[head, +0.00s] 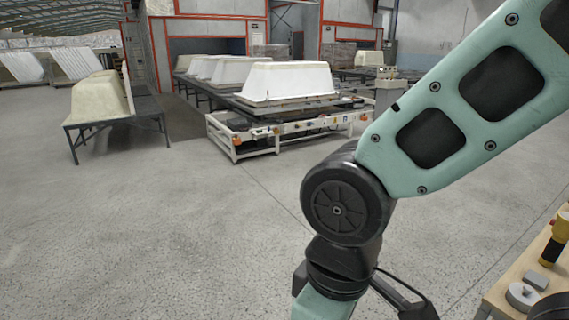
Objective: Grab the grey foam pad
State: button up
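A small grey block (537,280) lies on the wooden bench (497,300) at the lower right edge of the head view. It may be the grey foam pad, but it is too small to be sure. A round light-grey piece (521,296) with a dark centre lies just in front of it. My arm crosses the right half of the view and runs down out of the bottom edge.
A yellow and black tool (555,243) stands on the bench behind the block. Dark round parts (550,308) sit at the bottom right corner. White tub shells (288,81) rest on a conveyor, and a cream shell (98,97) on a stand. The floor (150,230) between is clear.

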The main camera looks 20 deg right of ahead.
aim_at(532, 279)
jog(key=i+z, duration=0.4)
jog(key=i+j+z, duration=0.3)
jog(key=i+z, duration=0.15)
jog(key=i, duration=0.15)
jog(key=i+z, duration=0.3)
jog(key=z, duration=0.15)
jog(key=i+j+z, duration=0.2)
jog(key=z, duration=0.25)
jog(key=i+j+z, duration=0.3)
jog(key=z, duration=0.15)
